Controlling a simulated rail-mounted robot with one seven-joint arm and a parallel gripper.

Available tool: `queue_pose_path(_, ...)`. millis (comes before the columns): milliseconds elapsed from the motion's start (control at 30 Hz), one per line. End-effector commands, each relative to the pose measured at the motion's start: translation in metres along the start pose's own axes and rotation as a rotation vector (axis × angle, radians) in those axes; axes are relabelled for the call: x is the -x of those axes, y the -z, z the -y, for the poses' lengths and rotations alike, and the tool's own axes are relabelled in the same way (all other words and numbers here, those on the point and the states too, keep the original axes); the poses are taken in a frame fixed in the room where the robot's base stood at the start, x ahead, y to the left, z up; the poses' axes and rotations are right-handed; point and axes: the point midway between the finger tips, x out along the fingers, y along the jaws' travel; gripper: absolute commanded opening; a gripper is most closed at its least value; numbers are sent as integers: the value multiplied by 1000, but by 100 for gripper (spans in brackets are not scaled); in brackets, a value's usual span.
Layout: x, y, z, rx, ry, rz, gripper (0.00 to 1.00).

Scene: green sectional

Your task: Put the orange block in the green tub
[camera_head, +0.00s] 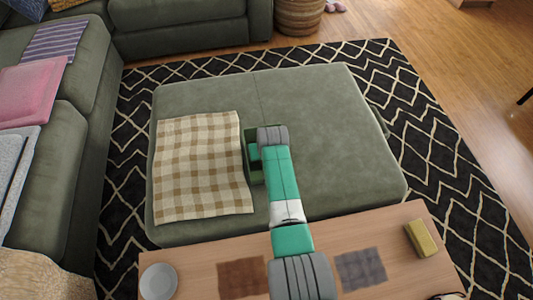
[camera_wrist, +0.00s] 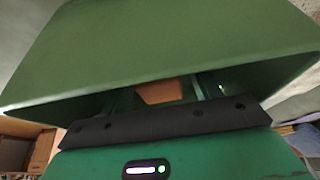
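The green tub (camera_head: 256,178) stands on the ottoman, against the right edge of the checked blanket, partly covered by my arm. Its wall fills the upper part of the wrist view (camera_wrist: 160,50). The orange block (camera_wrist: 160,92) shows in the wrist view inside the tub's opening, between my fingers. It is hidden in the head view. My gripper (camera_wrist: 160,95) reaches into the tub, and its fingers stand apart with gaps on both sides of the block. The block's underside is hidden, so I cannot tell whether it rests on the tub floor.
The checked blanket (camera_head: 202,165) covers the left part of the green ottoman (camera_head: 325,130); the right part is clear.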

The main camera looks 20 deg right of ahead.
Motion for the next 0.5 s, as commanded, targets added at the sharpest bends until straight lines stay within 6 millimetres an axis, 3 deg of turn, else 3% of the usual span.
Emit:
queue_pose_path(200,12,3,0,0,0,0,62)
queue_pose_path(500,88,5,0,0,1,-2,62)
